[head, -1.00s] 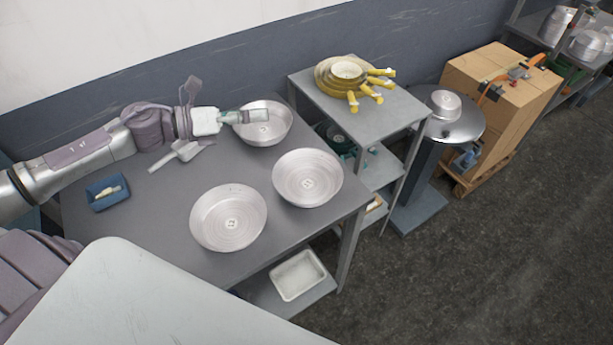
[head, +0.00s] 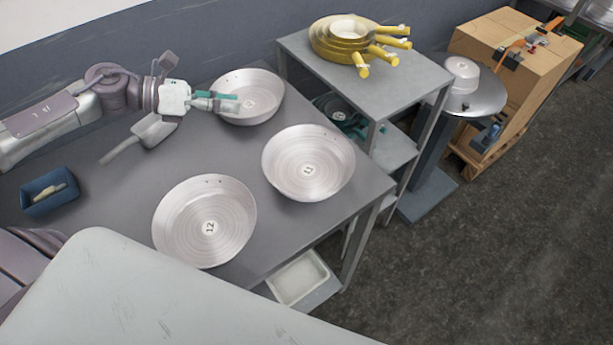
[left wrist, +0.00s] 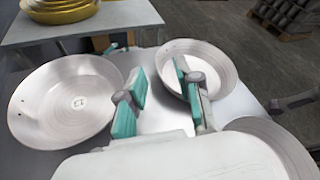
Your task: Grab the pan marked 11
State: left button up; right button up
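The pan marked 11 (head: 325,180) is a round silver pan on the grey table, near its right edge. The pan marked 12 (head: 180,235) lies to its lower left. A third silver pan (head: 262,82) is near the wall; its mark is too small to read. My left gripper (head: 226,102) overlaps that third pan's left part in the head view. In the left wrist view its green-padded fingers (left wrist: 155,92) are apart with nothing between them. Pans show at left (left wrist: 45,105), centre right (left wrist: 222,70) and lower right (left wrist: 285,145). My right gripper is out of view.
The grey table (head: 255,170) also holds a blue tray (head: 60,203) and a scraper-like tool (head: 150,132). A grey shelf (head: 375,85) with stacked yellow pans (head: 335,45) stands close by at the right. A white bin (head: 298,282) is below the table.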

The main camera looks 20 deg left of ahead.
pick_arm(q)
notch_tip(320, 180, down, 6)
jog(key=b, duration=0.4)
jog(key=shift+r, duration=0.15)
jog(key=shift+w+d+f, duration=0.2)
jog(key=shift+w+d, duration=0.15)
jog(key=shift+d, duration=0.05)
jog(key=p, duration=0.2)
send_near(292, 129)
jog(key=x, duration=0.4)
jog(key=shift+w, duration=0.1)
jog(key=shift+w+d+f, duration=0.15)
jog(key=shift+w+d, duration=0.1)
jog(key=shift+d, duration=0.05)
jog(key=p+x, duration=0.1)
jog(key=x, duration=0.3)
jog(key=shift+w+d+f, duration=0.1)
jog(key=shift+w+d, duration=0.1)
jog(key=shift+d, duration=0.1)
jog(key=shift+d+f, duration=0.15)
jog(key=shift+f, duration=0.05)
grip_shut()
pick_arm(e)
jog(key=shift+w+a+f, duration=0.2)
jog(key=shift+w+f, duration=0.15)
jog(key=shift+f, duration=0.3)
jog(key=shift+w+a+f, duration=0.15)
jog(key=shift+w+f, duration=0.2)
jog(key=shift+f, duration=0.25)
